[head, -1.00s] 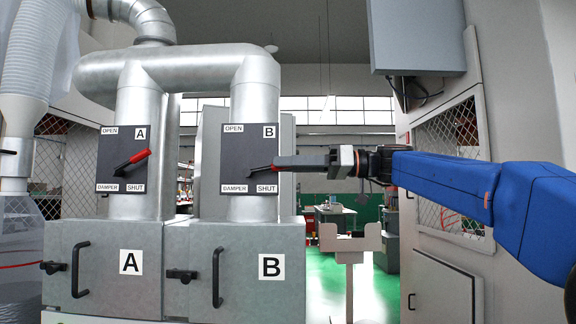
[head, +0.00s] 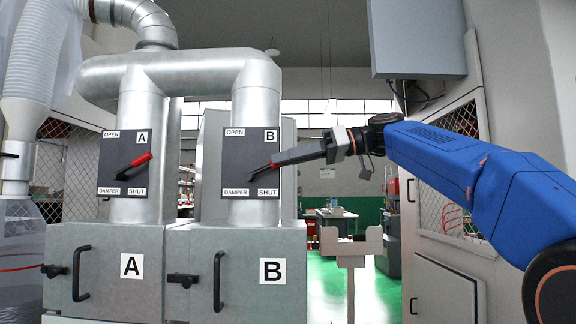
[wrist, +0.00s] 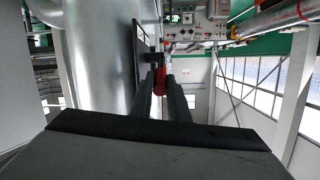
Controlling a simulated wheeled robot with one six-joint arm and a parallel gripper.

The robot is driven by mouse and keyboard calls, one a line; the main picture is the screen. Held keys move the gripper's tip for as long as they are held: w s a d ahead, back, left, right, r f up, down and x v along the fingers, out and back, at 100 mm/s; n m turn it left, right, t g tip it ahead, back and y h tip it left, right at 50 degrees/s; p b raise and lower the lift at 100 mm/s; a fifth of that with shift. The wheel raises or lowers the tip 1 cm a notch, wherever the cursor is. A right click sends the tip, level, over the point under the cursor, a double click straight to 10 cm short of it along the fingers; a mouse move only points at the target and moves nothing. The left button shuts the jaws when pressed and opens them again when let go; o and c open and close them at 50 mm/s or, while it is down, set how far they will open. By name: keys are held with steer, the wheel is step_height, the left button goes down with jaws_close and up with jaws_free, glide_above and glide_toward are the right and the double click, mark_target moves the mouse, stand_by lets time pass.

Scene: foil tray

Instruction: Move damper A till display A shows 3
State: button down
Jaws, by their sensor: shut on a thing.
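Damper A's red-handled lever (head: 136,166) is on a dark plate on the left duct, tilted up to the right between the OPEN and SHUT labels. My gripper (head: 277,160) is at the right duct, shut on the damper B lever (head: 257,176), which slants up to the right. The fingers hide most of this lever in the head view. In the wrist view its red handle (wrist: 159,82) shows between the fingers (wrist: 161,95). My gripper is well to the right of damper A. I see no numeric display in either view.
Grey cabinets A (head: 100,285) and B (head: 250,295) stand below the ducts, with black handles (head: 219,280) sticking out. A grey stand (head: 350,248) is to the right. A wall box (head: 417,38) hangs above my arm.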

steer(key=shift+a+r+h, duration=0.25)
steer(key=shift+r+h, duration=0.25)
steer(key=shift+h, duration=0.1)
steer(key=c, duration=2)
jaws_free()
steer(key=shift+d, duration=0.1)
steer(key=v, duration=1.7)
